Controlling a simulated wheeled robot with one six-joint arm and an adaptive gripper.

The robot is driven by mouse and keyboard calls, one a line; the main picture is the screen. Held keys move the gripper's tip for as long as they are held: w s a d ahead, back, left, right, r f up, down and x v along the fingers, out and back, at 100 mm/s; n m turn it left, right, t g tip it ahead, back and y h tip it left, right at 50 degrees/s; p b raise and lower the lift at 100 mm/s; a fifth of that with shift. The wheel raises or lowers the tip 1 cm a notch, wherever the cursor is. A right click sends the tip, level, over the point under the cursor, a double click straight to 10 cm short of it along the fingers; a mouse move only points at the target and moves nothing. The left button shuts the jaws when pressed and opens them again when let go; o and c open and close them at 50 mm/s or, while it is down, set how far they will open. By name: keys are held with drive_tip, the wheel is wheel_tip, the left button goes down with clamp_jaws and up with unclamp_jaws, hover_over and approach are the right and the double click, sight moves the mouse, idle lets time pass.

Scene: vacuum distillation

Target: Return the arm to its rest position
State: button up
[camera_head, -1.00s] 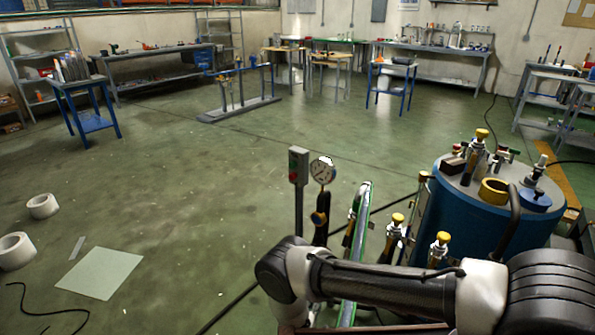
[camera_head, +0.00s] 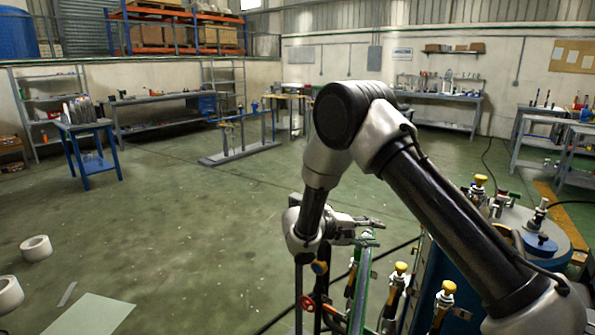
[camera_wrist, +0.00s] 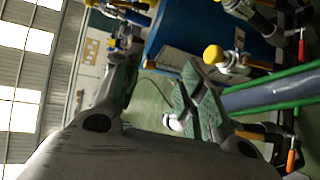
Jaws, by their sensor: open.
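My arm is raised and bent across the right half of the head view, its elbow high and its forearm hanging down. My gripper (camera_head: 372,230) points right, above the top of the green-edged gauge tube (camera_head: 361,285). In the wrist view my gripper (camera_wrist: 160,60) has its two fingers spread apart with nothing between them. Behind them are the blue tank (camera_wrist: 205,28) and a yellow-knobbed valve (camera_wrist: 213,55). I cannot tell whether the fingers touch anything.
Yellow-knobbed valves (camera_head: 400,268) stand between the gauge tube and the tank (camera_head: 415,262), which my arm partly covers. A red handwheel (camera_head: 307,303) is below my wrist. A blue side table (camera_head: 86,126) stands at far left. The floor at left is mostly open.

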drive_tip(key=s+d+r+m+g+y, duration=0.2)
drive_tip(key=s+d+r+g+y, duration=0.1)
drive_tip(key=s+d+r, duration=0.5)
drive_tip(key=s+d+r+m+g+y, duration=0.25)
drive_tip(key=s+d+r, duration=0.25)
drive_tip(key=r, duration=0.4)
drive_tip(key=s+r+t+y, duration=0.3)
drive_tip(key=s+y, duration=0.1)
drive_tip(key=s, duration=0.6)
drive_tip(key=s+d+r+t+y, duration=0.1)
drive_tip(key=s+r+t+y, duration=0.2)
drive_tip(key=s, duration=0.8)
drive_tip(key=shift+r+y, duration=0.3)
drive_tip(key=shift+y, duration=0.75)
drive_tip(key=shift+s+d+n, duration=0.1)
drive_tip(key=shift+n, duration=0.15)
